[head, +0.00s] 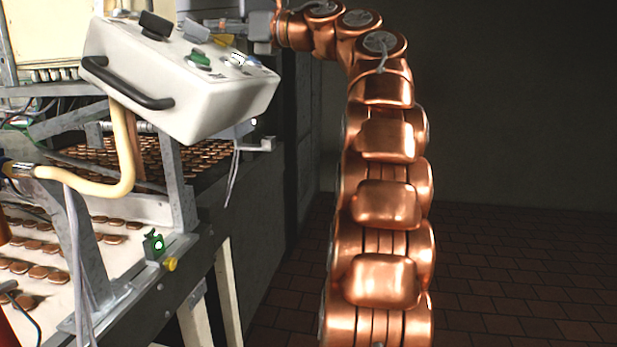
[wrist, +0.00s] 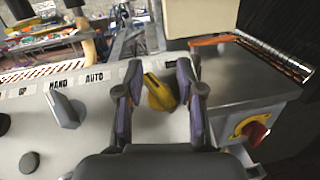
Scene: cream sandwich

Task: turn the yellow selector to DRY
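The yellow selector (wrist: 160,95) sits on the white sloped control panel (wrist: 90,130). Its pointer leans toward the upper left in the wrist view. My gripper (wrist: 159,78) is open, with one finger on each side of the selector. Small gaps seem to show beside the knob; I cannot tell whether either finger touches it. The label above the selector is mostly hidden, so DRY cannot be read. In the head view my gripper (head: 238,28) is over the far right part of the control box (head: 170,85), where the selector shows only as a small yellow patch (head: 222,40).
A grey selector (wrist: 66,110) marked HAND and AUTO is left of my gripper. A grey box with a red knob on a yellow plate (wrist: 252,130) stands close on the right. A black handle (head: 125,85) fronts the box. The floor on the right is clear.

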